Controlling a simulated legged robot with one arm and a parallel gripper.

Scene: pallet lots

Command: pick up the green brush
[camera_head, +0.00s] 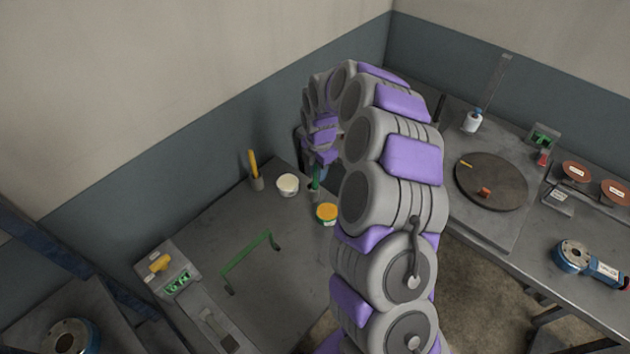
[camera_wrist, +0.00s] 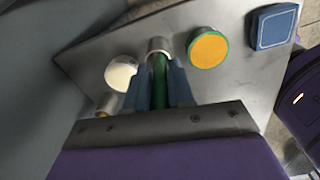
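The green brush (camera_wrist: 159,84) stands upright in a small grey cup (camera_wrist: 160,46) on the grey table. In the head view its green handle (camera_head: 316,177) shows just below my gripper (camera_head: 321,166). In the wrist view the two blue-grey fingers of my gripper (camera_wrist: 160,88) lie on either side of the handle, very close to it. I cannot tell whether they press on it. The brush's lower end is hidden in the cup.
A white tub (camera_head: 288,184) and a yellow-lidded tub (camera_head: 327,213) stand close by the brush. A yellow-handled tool (camera_head: 253,165) stands in another cup. A green bar handle (camera_head: 248,260) rises from the table. A wall runs behind.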

